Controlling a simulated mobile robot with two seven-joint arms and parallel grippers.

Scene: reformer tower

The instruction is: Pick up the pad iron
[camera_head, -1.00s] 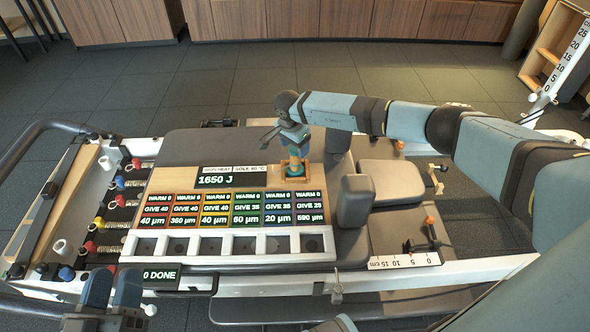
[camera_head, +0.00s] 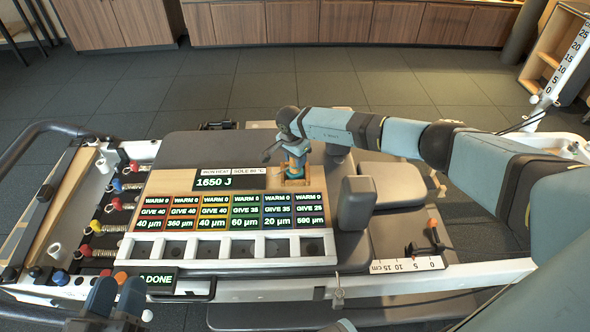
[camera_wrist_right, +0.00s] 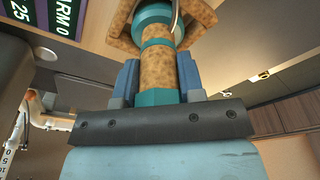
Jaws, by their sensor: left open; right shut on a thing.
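The pad iron (camera_head: 295,172) stands upright in a small wooden holder (camera_head: 284,181) behind the row of coloured cards. In the right wrist view the iron (camera_wrist_right: 158,58) shows a speckled cork-coloured handle with teal bands. My right gripper (camera_head: 295,148) is over it from above, and in the wrist view its blue fingers (camera_wrist_right: 158,82) are shut on the handle. The iron's lower end is hidden in the holder. My left gripper (camera_head: 115,295) is open and empty at the lower left, near the front edge of the frame.
A display reading 1650 J (camera_head: 228,180) lies left of the holder. Coloured cards and a white tray with several square pockets (camera_head: 235,236) lie in front. A grey upright block (camera_head: 356,203) stands to the right. Coloured-ended springs (camera_head: 105,228) sit at the left.

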